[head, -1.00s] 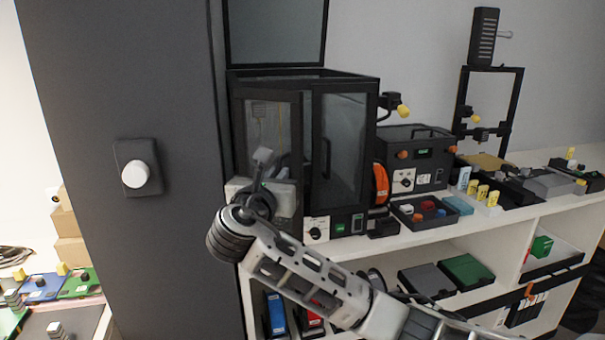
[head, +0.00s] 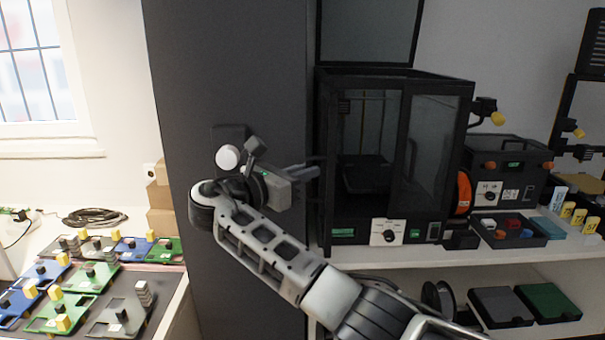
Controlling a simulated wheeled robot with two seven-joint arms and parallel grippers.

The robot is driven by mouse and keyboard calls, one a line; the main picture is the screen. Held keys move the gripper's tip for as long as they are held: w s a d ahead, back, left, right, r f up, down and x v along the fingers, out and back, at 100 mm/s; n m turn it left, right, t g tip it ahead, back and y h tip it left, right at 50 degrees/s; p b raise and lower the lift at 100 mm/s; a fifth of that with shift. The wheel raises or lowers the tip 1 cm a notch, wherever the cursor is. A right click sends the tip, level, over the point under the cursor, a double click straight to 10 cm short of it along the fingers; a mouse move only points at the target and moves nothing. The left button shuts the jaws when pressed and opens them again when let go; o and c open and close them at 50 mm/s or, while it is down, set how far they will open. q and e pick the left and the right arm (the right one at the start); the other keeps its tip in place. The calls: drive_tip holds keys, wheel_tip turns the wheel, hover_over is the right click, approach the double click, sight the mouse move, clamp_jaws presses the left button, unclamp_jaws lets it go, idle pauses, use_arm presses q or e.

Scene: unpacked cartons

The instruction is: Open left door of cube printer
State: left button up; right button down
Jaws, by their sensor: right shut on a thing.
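The cube printer (head: 440,75) is a black box with glass panels on the white shelf, right of the dark cabinet. Its right door (head: 430,150) is closed, with a dark upright handle near its left edge. The left half of the front looks open, and the dark print bed (head: 367,175) shows inside. The left door (head: 323,190) seems swung out to the left, nearly edge-on. My right gripper (head: 312,172) is at that door's outer side, shut on what looks like its handle; the fingers hide the contact. My left gripper is not in view.
An orange spool (head: 463,192) and a parts tray (head: 515,232) sit right of the printer. Boards lie on the left table.

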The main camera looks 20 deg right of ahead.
drive_tip(key=shift+w+d+r+g, duration=0.1)
drive_tip(key=shift+w+r+g, duration=0.1)
drive_tip(key=shift+w+g, duration=0.15)
drive_tip(key=shift+m, duration=0.3)
drive_tip(key=c, duration=1.6)
unclamp_jaws()
drive_tip(key=shift+w, duration=0.1)
drive_tip(key=shift+o, duration=0.4)
drive_tip(key=shift+w+d+f, duration=0.15)
drive_tip(key=shift+d+f, duration=0.05)
drive_tip(key=shift+f, duration=0.1)
drive_tip(key=b+v, duration=0.2)
drive_tip(key=v, duration=1)
drive_tip(key=shift+a+b, duration=0.3)
drive_tip(key=shift+f, duration=0.15)
